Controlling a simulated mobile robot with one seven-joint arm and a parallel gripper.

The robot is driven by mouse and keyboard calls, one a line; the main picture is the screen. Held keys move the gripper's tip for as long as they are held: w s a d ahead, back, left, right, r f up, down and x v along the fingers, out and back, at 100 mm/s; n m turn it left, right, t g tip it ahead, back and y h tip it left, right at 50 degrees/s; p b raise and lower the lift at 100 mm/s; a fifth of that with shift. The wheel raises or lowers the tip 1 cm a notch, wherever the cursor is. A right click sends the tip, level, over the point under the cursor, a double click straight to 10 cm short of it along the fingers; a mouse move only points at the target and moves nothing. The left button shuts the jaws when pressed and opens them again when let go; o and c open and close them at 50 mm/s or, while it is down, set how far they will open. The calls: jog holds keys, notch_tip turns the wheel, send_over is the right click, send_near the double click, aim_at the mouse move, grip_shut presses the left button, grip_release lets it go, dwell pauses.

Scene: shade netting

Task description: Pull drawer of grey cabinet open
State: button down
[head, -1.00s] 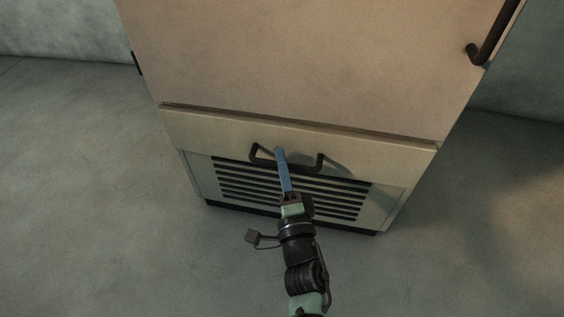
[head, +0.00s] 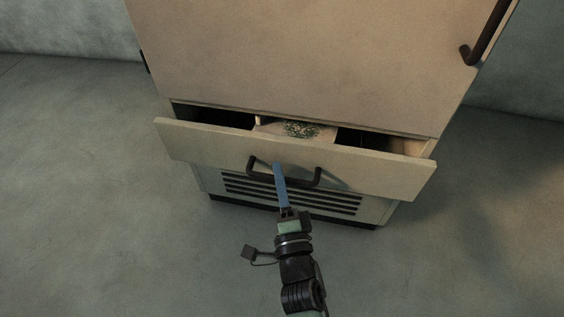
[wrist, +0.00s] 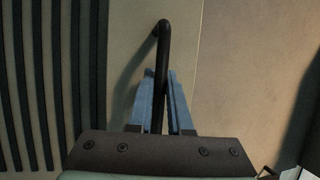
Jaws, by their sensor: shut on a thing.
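The grey cabinet, beige in this light, has a large upper door (head: 290,55) and a low drawer (head: 370,170) that stands partly open. Inside the drawer, dividers and a greenish speckled thing (head: 301,129) show. The drawer's black bar handle (head: 304,184) crosses its front. My gripper (head: 278,168) has blue fingers closed around the handle. In the wrist view, the handle (wrist: 163,60) runs between the two blue fingers of my gripper (wrist: 162,95). The far parts of the drawer's inside are hidden under the door.
A dark door handle (head: 483,40) is at the upper right of the cabinet. A slotted vent (head: 330,203) sits below the drawer. The grey floor (head: 90,200) is clear on both sides and in front.

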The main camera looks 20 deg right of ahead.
jog(key=s+a+p, duration=0.2)
jog(key=s+a, duration=0.3)
jog(key=s, duration=0.3)
jog(key=s+a+p, duration=0.3)
jog(key=s+a, duration=0.2)
jog(key=s, duration=0.3)
jog(key=shift+s+a, duration=0.15)
jog(key=shift+a, duration=0.25)
jog(key=c, duration=0.8)
grip_release()
jog(key=shift+c, duration=0.2)
jog(key=shift+s+a, duration=0.1)
jog(key=p+v, duration=0.3)
jog(key=v, duration=0.9)
jog(key=shift+s+p, duration=0.35)
jog(key=shift+f, duration=0.1)
